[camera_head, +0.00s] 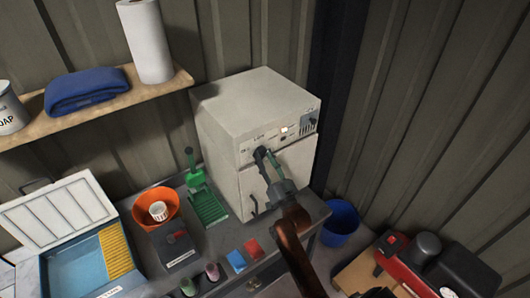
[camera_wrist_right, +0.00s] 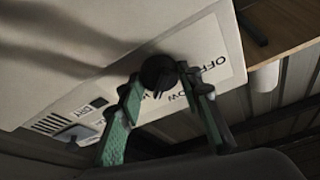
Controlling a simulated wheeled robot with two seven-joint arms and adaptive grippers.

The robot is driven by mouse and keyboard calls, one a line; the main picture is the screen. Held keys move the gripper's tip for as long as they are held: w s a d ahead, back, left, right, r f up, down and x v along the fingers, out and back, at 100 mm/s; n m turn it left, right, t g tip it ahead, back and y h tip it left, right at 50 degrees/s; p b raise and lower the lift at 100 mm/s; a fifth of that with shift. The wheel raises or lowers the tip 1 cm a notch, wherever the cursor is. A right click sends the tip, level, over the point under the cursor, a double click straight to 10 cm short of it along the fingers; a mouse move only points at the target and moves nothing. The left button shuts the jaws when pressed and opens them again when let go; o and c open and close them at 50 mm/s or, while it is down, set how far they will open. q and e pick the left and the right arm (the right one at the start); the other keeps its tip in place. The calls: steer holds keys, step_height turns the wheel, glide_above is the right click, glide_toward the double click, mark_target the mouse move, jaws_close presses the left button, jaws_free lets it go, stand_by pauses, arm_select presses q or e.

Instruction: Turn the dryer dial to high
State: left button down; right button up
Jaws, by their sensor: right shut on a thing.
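The dryer is a pale box-shaped cabinet (camera_head: 255,97) on the bench, with a control strip along the top of its front and a door below. My right gripper (camera_head: 266,158) is at the left part of that strip, its fingers shut on the dial. The dial is mostly hidden by the fingers in the head view. In the right wrist view the dark round dial (camera_wrist_right: 158,73) sits between the green-padded fingers of my right gripper (camera_wrist_right: 164,88). "OFF" and part of "LOW" show beside it; any label for high is hidden. My left gripper is not in view.
On the bench stand a green lever press (camera_head: 209,204), an orange bowl (camera_head: 155,208) with a white cup, a small scale-like device (camera_head: 176,247) and an open blue case (camera_head: 75,262). A blue bucket (camera_head: 341,220) is right of the bench. A shelf (camera_head: 118,103) holds a towel and paper roll.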

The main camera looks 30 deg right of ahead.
steer(key=shift+a+m+g+h+p, duration=0.15)
steer(key=shift+m+h+p, duration=0.3)
steer(key=shift+m+p, duration=0.35)
steer(key=shift+d+m+g+h+p, duration=0.15)
steer(key=shift+m+h+p, duration=0.3)
steer(key=shift+m, duration=0.55)
steer(key=shift+a, duration=0.1)
steer(key=o, duration=1.2)
steer(key=shift+c, duration=0.2)
steer(key=v, duration=1.2)
